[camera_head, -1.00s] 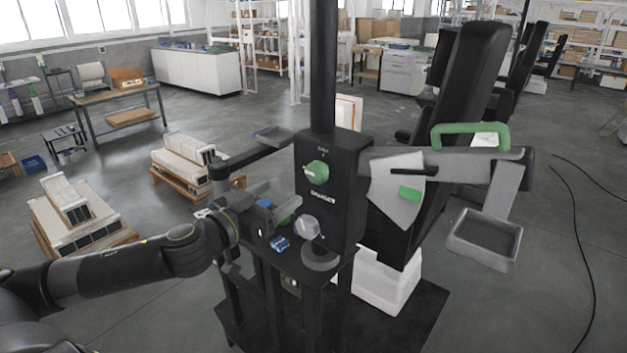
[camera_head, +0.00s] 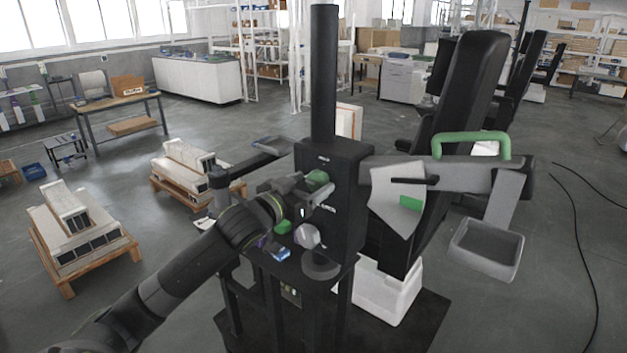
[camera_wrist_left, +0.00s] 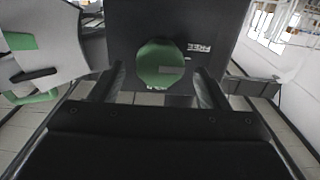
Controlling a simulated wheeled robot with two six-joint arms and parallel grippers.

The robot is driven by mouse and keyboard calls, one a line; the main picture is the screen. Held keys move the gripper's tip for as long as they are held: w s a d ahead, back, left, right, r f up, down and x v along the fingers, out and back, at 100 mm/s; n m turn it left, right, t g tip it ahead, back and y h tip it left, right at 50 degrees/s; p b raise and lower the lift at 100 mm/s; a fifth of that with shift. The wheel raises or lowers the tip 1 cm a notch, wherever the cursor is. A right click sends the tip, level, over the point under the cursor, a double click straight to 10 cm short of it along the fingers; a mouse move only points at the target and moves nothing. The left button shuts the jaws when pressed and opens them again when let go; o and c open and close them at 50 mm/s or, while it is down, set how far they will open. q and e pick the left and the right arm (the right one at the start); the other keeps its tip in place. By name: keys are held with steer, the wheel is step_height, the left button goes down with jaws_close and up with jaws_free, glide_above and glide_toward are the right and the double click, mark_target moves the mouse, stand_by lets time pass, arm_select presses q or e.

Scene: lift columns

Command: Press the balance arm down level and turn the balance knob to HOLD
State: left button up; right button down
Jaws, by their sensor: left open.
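The green balance knob (camera_head: 318,178) is on the front of the black column box (camera_head: 338,160). In the wrist view the round knob (camera_wrist_left: 160,65) has a grey bar mark, with FREE printed beside it and a partly hidden label at its lower edge. My left gripper (camera_head: 324,190) is open in front of the knob; its fingers (camera_wrist_left: 161,86) stand either side of it, apart from it. The grey balance arm (camera_head: 460,176) extends right, near horizontal, with a green handle (camera_head: 470,137) on top. Its black pointer (camera_head: 416,180) lies above the green patch (camera_head: 411,203) on the fan plate.
A grey tray (camera_head: 487,250) hangs from the arm's right end. Below the box, a shelf holds a blue item (camera_head: 281,254) and a pale round knob (camera_head: 307,236). A white bin (camera_head: 388,292) stands on the base. Loaded pallets (camera_head: 75,235) stand on the floor at left.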

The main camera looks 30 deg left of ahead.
arm_select(q)
steer(key=shift+w+d, duration=0.1)
steer(key=shift+w, duration=0.7)
steer(key=c, duration=0.9)
steer(key=shift+c, duration=0.2)
steer(key=shift+m, duration=0.3)
steer(key=m, duration=0.3)
steer(key=shift+d+m, duration=0.1)
steer(key=shift+m, duration=2)
steer(key=shift+b, duration=0.3)
